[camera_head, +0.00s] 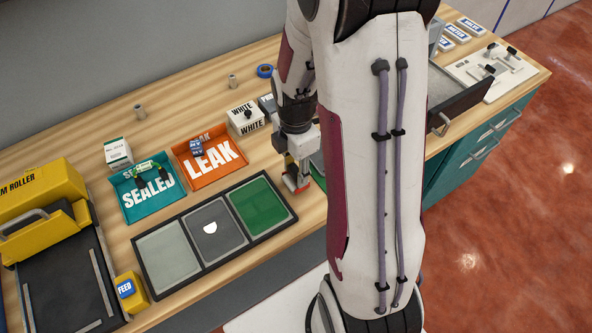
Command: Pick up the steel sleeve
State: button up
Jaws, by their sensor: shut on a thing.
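My gripper (298,182) points down at the front of the bench, just right of the green panel of the black-framed tray. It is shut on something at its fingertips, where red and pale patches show. My arm and fingers hide most of this thing, so I cannot tell whether it is the steel sleeve.
A black-framed three-panel tray (192,228) lies beside my gripper. Behind it are a teal SEALED tray (130,211), an orange LEAK tray (183,161) and a WHITE box (240,114). A yellow roller machine (40,190) stands left. My arm hides the bench's middle right.

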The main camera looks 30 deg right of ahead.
aim_at(297, 169)
jog(key=shift+r, duration=4.6)
jog(key=shift+d, duration=0.1)
jog(key=s+d, duration=0.1)
jog(key=d, duration=2.3)
jog(key=shift+s+r, duration=0.25)
jog(key=shift+r, duration=0.1)
jog(key=shift+d, duration=0.1)
jog(key=shift+f, duration=3.15)
